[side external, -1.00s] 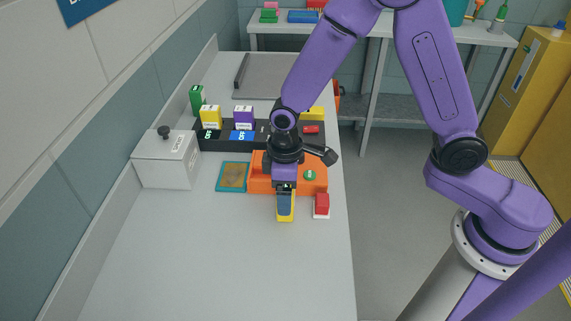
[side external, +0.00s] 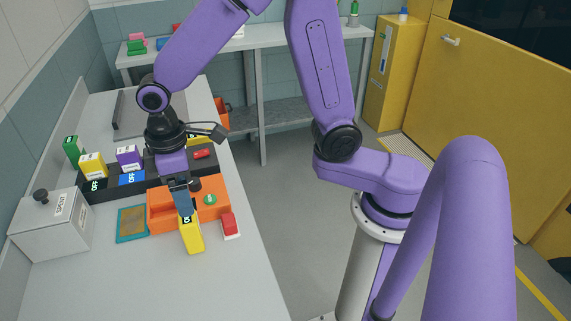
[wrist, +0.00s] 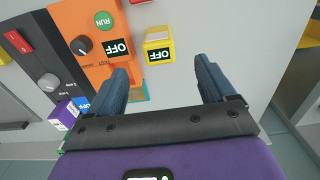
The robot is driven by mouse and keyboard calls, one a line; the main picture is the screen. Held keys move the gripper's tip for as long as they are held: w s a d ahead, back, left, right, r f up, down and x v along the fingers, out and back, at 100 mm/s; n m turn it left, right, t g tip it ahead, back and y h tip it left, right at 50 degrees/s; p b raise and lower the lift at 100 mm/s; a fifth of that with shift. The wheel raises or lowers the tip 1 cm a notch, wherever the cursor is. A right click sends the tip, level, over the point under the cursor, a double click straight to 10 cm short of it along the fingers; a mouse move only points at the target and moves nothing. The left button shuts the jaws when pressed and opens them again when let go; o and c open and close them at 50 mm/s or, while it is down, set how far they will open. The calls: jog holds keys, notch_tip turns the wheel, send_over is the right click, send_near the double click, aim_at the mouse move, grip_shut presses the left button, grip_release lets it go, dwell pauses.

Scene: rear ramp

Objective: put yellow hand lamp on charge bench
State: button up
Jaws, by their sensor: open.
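The yellow hand lamp (side external: 193,238), a small yellow block with a black OFF patch, is on the grey worktop at the near side of an orange unit. It also shows in the wrist view (wrist: 158,38), beyond and between my fingertips. My gripper (side external: 183,205) is open; both blue fingers show in the wrist view (wrist: 161,70) with a gap between them. The near finger covers part of the lamp in the side view. I cannot tell which fixture is the charge bench; the orange unit (side external: 160,216) carries a green RUN button and a dark knob.
A black strip (side external: 105,188) with OFF labels runs behind the orange unit; yellow and purple blocks (side external: 129,156) stand there. A grey lidded box (side external: 52,228) is at left. A red-topped block (side external: 230,224) stands right of the lamp. The front worktop is clear.

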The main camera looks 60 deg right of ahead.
jog(key=s+d+r+n, duration=0.1)
jog(key=s+d, duration=0.5)
jog(key=s, duration=0.4)
jog(key=s+d+r+n, duration=0.2)
jog(key=s+d, duration=0.5)
jog(key=s, duration=0.3)
jog(key=shift+s+r, duration=0.25)
jog(key=shift+s, duration=0.1)
